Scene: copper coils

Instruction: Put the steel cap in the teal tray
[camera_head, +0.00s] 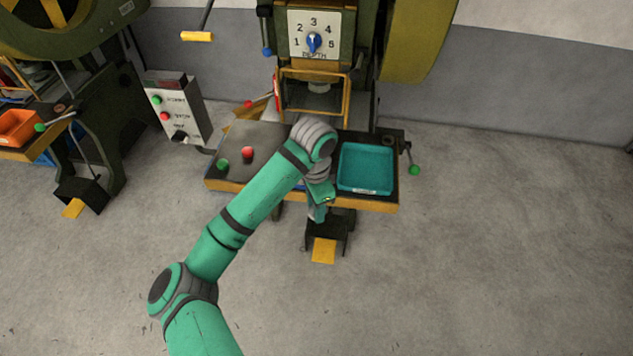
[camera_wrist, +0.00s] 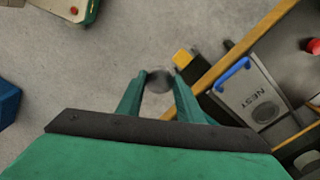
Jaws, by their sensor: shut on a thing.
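The steel cap (camera_wrist: 159,81) is a small grey round piece between the two fingertips in the wrist view. My gripper (camera_wrist: 160,84) is shut on it, over the floor just off the table's front edge. In the head view my gripper (camera_head: 318,212) hangs at the front of the press table, left of the tray; the cap cannot be made out there. The teal tray (camera_head: 366,188) sits on the right part of the table and looks empty.
The press table (camera_head: 225,183) carries a red button and a green button at its left. A plate marked NEST (camera_wrist: 262,103) with a blue handle (camera_wrist: 232,74) shows in the wrist view. A green-knobbed lever (camera_head: 414,170) stands right of the tray. A pedal (camera_head: 324,250) is on the floor below.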

